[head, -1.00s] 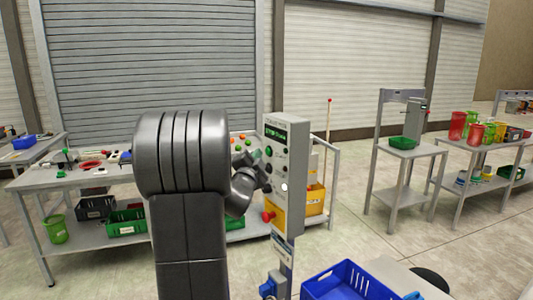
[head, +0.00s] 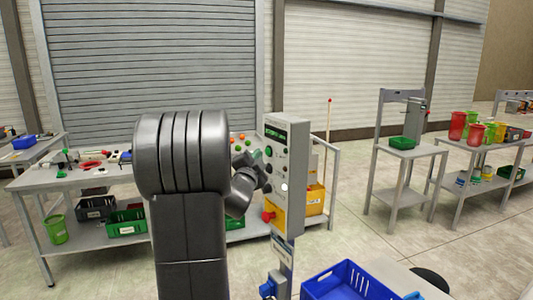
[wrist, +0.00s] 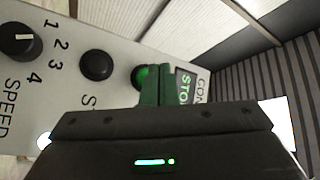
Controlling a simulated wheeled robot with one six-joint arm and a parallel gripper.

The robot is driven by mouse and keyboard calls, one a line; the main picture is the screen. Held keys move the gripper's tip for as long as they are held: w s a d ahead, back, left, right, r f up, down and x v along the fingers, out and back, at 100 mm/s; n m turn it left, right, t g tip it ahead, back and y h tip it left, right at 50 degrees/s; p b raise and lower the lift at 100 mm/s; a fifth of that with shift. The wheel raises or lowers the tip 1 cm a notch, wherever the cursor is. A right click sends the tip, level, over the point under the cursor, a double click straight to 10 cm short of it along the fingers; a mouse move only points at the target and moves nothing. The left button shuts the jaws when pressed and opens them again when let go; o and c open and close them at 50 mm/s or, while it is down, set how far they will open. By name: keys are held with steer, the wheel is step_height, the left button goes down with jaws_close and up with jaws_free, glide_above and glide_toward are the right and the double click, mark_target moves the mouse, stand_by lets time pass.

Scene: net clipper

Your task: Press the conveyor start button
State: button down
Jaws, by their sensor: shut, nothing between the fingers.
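The grey control box (head: 285,170) stands on a post right of my arm in the head view. The display (wrist: 187,86) beside the button is partly covered and shows letters starting "STO".
A black button (wrist: 96,64) and a speed knob (wrist: 20,41) sit on the same panel. A red emergency knob (head: 268,216) juts from the box's lower side. A blue crate (head: 345,281) stands at the lower right. A workbench (head: 70,178) stands behind my arm.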

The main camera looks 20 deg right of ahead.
stand_by(0.5)
steer(key=shift+w+d+b, duration=0.1)
steer(key=shift+d+b, duration=0.3)
steer(key=shift+b, duration=0.1)
steer(key=shift+w+d+b, duration=0.1)
steer(key=shift+d+b, duration=0.25)
steer(key=shift+d, duration=0.1)
stand_by(0.5)
steer(key=shift+a, duration=0.1)
steer(key=shift+s+a, duration=0.25)
steer(key=shift+a, duration=0.5)
steer(key=a, duration=0.2)
steer(key=s+a, duration=0.1)
steer(key=a, duration=0.2)
steer(key=shift+s, duration=0.15)
